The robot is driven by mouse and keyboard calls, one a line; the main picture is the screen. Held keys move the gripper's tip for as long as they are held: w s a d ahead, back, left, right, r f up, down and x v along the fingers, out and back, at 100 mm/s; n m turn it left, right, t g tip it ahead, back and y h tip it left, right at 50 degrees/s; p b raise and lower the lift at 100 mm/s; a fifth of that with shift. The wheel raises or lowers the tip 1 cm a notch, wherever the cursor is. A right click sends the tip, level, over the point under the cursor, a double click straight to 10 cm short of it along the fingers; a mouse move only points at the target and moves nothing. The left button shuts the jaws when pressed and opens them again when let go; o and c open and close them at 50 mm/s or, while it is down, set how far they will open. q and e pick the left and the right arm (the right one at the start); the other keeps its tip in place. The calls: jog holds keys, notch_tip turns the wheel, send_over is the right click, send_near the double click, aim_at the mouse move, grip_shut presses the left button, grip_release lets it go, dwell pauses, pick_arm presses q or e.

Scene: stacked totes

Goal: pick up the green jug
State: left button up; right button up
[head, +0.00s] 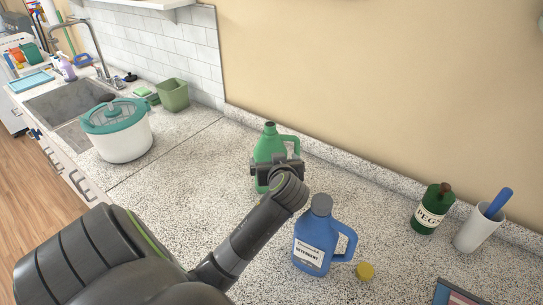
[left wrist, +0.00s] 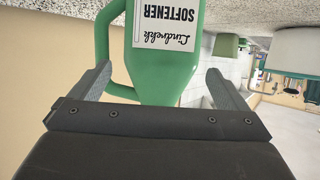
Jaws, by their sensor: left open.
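The green jug (head: 268,147) stands upright on the speckled counter near the wall, with its handle to the right. My left gripper (head: 277,167) is in front of the jug and hides part of its lower body. In the left wrist view the green jug (left wrist: 160,72) appears upside down with a softener label. My left gripper (left wrist: 160,68) is open there, with one finger on each side of the jug's upper part and gaps visible. Whether either finger touches it I cannot tell. My right gripper is not in view.
A green peg bottle (head: 432,208) and a white cup (head: 478,230) stand at right. A white pot (head: 122,143) and green bin (head: 173,95) are at left.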

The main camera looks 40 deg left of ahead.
pick_arm(q)
jog(key=f+p+x, duration=0.1)
jog(key=p+x, duration=0.1)
jog(key=x, duration=0.6)
jog(key=shift+s+d, duration=0.15)
jog(key=shift+s, duration=0.1)
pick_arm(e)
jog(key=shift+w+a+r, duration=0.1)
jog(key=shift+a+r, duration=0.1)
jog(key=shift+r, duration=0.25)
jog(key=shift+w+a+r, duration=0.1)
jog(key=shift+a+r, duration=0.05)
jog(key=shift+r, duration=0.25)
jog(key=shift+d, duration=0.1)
